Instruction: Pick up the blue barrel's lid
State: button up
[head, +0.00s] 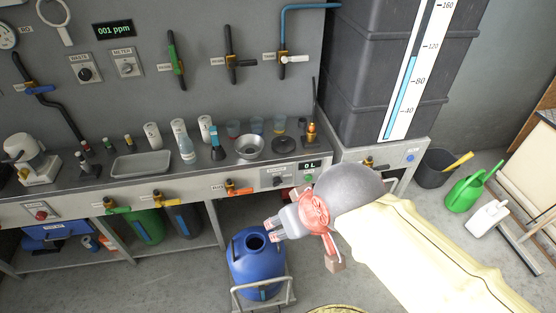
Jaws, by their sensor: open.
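The blue barrel (262,276) stands on the floor in a metal-framed carrier, in front of the bench. Its top shows a dark round opening (255,242) inside a blue rim, and I make out no lid on it. A flat dark disc (286,146) with a small knob lies on the bench top, near its right end. It may be the lid, but I cannot tell for sure. My gripper (269,230) is open and empty, with its fingers pointing left. In the picture it is just right of the barrel's opening; its height above it is unclear.
The bench (80,183) carries a metal bowl (249,147), a tray (141,164) and several bottles and cups. Valves line its front edge. A dark bucket (440,167) and a green watering can (465,193) stand at right. Open floor lies left of the barrel.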

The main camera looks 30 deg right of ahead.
aim_at(283, 144)
jog(key=l+u, duration=0.2)
jog(key=l, duration=0.8)
jog(key=i+l+u, duration=0.15)
jog(key=l+u, duration=0.2)
jog(key=l, duration=0.5)
jog(key=l+u, duration=0.3)
jog(key=l, duration=0.55)
jog(key=i+l+u, duration=0.1)
jog(key=i+l, duration=0.25)
jog(key=l, duration=0.25)
jog(key=u, duration=0.05)
